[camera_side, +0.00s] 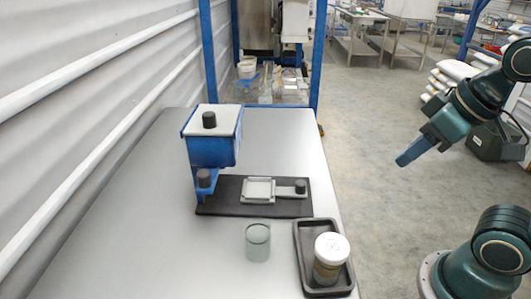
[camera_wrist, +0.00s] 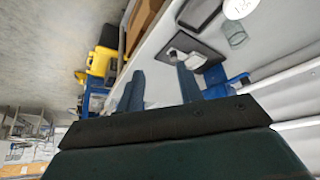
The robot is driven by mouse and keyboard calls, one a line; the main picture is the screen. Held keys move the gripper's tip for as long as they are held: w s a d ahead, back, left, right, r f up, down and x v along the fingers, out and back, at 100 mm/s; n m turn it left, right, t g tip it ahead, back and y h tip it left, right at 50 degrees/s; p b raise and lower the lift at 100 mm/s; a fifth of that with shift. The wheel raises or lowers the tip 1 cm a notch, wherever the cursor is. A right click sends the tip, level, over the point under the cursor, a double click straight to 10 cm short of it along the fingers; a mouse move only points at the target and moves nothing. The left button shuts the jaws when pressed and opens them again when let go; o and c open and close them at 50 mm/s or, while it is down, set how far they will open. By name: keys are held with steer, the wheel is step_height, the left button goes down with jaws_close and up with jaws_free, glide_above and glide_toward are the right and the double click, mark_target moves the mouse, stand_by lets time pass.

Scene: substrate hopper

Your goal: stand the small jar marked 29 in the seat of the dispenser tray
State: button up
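A small jar with a white lid (camera_side: 331,247) stands upright in a black shallow tray; dark marks on its lid are too small to read surely. The lid also shows at the top of the wrist view (camera_wrist: 238,8). The dispenser tray (camera_side: 259,190), pale grey and square with a handle, lies on a black base plate (camera_side: 225,206) beside the blue hopper (camera_side: 211,150). Its recess looks empty. My gripper (camera_side: 408,158) is raised off the table's right side, well away from the jar. Its two blue fingers stand apart in the wrist view (camera_wrist: 160,83), with nothing between them.
A clear glass cup (camera_side: 257,243) stands left of the black shallow tray (camera_side: 304,247), in front of the base plate. It also shows in the wrist view (camera_wrist: 235,35). The table's left front is clear. A blue frame rises at the table's far end.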

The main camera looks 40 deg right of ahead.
steer(key=o, duration=0.6)
steer(key=shift+c, duration=0.2)
steer(key=shift+o, duration=0.4)
steer(key=shift+w+a+r+m, duration=0.2)
steer(key=shift+w+a+m, duration=0.15)
steer(key=shift+w+m, duration=0.25)
steer(key=w+a+m+g, duration=0.3)
steer(key=w+a+m, duration=0.6)
steer(key=w, duration=0.1)
steer(key=w+a+f+m+g, duration=0.1)
steer(key=w+a+f+m, duration=0.1)
steer(key=a+f+m, duration=0.2)
steer(key=w+a+f+m+g, duration=0.1)
steer(key=w+a+f+m, duration=0.2)
steer(key=a, duration=0.4)
steer(key=shift+w+a+f+m+g, duration=0.35)
steer(key=shift+f+m, duration=0.15)
steer(key=shift+f, duration=0.1)
